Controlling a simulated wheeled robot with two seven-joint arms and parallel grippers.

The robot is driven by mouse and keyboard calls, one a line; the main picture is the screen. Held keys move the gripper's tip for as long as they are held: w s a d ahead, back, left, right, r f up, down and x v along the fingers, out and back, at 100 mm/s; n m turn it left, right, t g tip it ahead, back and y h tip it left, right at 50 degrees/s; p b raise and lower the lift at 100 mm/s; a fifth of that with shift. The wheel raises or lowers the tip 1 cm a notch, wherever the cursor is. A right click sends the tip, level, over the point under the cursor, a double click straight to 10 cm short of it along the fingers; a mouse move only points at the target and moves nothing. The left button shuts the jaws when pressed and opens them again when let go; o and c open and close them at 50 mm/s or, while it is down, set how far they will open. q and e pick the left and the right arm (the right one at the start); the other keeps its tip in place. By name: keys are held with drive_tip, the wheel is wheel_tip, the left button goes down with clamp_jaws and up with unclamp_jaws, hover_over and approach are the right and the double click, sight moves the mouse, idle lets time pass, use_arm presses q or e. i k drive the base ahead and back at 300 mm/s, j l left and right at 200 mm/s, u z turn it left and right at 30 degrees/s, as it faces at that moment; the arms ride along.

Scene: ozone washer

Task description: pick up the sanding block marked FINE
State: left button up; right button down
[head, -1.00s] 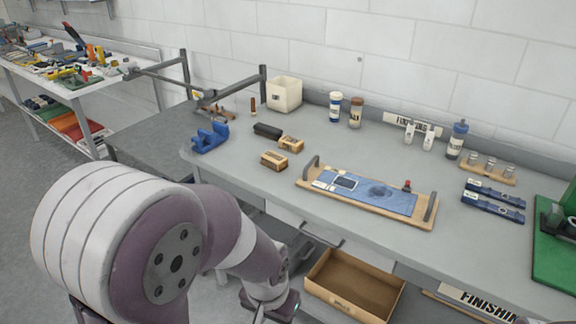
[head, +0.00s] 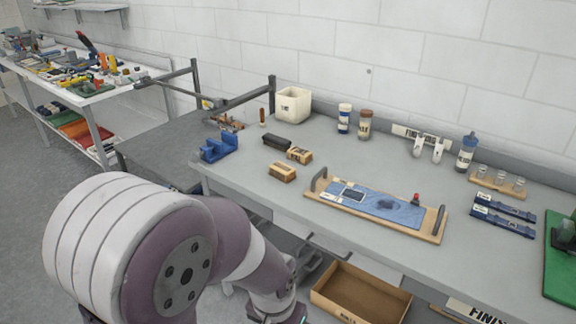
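Two tan blocks with dark printed labels lie on the grey workbench (head: 260,190), left of its middle: a front block (head: 282,172) and a rear block (head: 300,155). A dark block (head: 277,142) lies just behind them. The print is too small for me to tell which block is marked FINE. My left arm comes in at the lower left, in front of the bench, and its lower end (head: 278,312) is cut off by the bottom edge, so I cannot tell the gripper's fingers. My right gripper is not in view.
A wooden tray (head: 437,236) with a blue sheet and upright handles stands right of the blocks. A blue vise (head: 218,146) is at their left, a white bin (head: 292,105) behind. An open cardboard box (head: 362,292) sits below the bench edge. The bench front near the blocks is clear.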

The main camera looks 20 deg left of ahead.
sight(298, 155)
drive_tip(key=i+j+z, duration=0.1)
drive_tip(key=j+z, duration=0.15)
drive_tip(key=z, duration=0.2)
drive_tip(key=j+z, duration=0.2)
drive_tip(key=z, duration=0.2)
drive_tip(key=i+j+z, duration=0.1)
drive_tip(key=j, duration=0.55)
drive_tip(key=i+j+z, duration=0.15)
drive_tip(key=j, duration=0.55)
drive_tip(key=i+j+z, duration=0.1)
drive_tip(key=j, duration=0.55)
drive_tip(key=i+j+z, duration=0.15)
drive_tip(key=j, duration=0.55)
